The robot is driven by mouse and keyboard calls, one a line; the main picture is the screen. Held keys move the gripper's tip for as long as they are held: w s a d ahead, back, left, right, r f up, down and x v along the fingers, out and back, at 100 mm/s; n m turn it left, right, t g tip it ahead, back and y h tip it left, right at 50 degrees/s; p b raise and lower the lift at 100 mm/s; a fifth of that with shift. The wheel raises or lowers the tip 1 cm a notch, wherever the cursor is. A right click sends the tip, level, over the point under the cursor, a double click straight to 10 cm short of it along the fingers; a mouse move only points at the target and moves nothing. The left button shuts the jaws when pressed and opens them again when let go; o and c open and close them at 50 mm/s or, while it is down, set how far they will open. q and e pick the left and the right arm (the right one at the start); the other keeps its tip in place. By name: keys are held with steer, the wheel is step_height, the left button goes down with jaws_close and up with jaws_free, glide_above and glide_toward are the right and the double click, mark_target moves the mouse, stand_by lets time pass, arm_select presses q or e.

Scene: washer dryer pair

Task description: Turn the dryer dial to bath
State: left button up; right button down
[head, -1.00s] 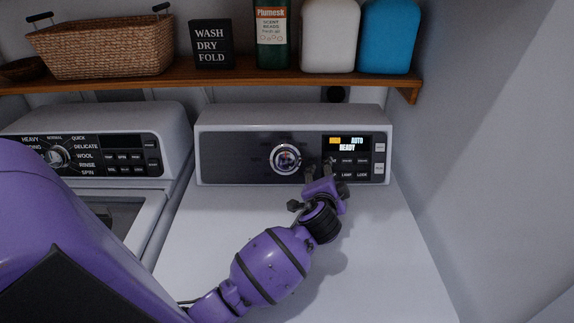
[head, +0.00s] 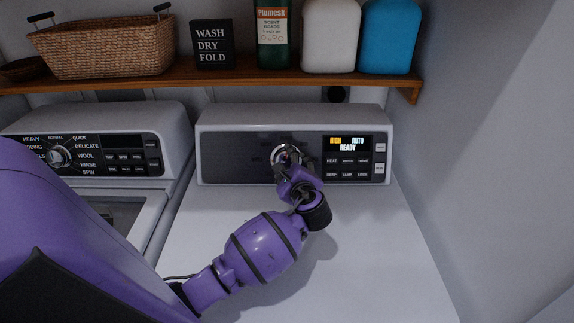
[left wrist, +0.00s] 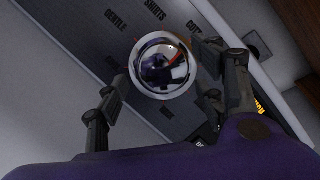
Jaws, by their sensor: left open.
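The dryer dial (head: 281,154) is a round chrome knob on the dark panel of the right-hand machine, the dryer (head: 232,158). My left gripper (head: 289,157) is in front of the dial and partly hides it in the head view. In the left wrist view the dial (left wrist: 161,65) lies between the two open fingers, one on each side; whether they touch it I cannot tell. Labels GENTLE, SHIRTS and a partly hidden one beginning COT show around it. The bath label cannot be made out. The dryer display (head: 346,144) reads HIGH, AUTO, READY. My right gripper is not in view.
The washer (head: 150,110) with its own dial (head: 57,157) stands on the left. A wooden shelf (head: 210,78) above holds a basket (head: 103,48), a black sign (head: 212,44) and several bottles. A wall (head: 480,130) closes the right side. The dryer top (head: 390,270) is clear.

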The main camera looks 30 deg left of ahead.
arm_select(q)
steer(key=shift+w+a+f, duration=0.1)
steer(key=shift+w+a, duration=0.4)
steer(key=shift+a, duration=0.05)
steer(key=c, duration=1.1)
steer(key=shift+f+m, duration=0.1)
steer(key=shift+m, duration=0.2)
steer(key=m+t, duration=0.1)
steer(key=m, duration=0.1)
steer(key=m+h, duration=0.1)
steer(key=m, duration=0.2)
steer(key=shift+s+a+t, duration=0.2)
steer(key=shift+t, duration=0.2)
steer(key=shift+a+m+t+h, duration=0.1)
steer(key=shift+m+t+h, duration=0.45)
steer(key=shift+m, duration=2.05)
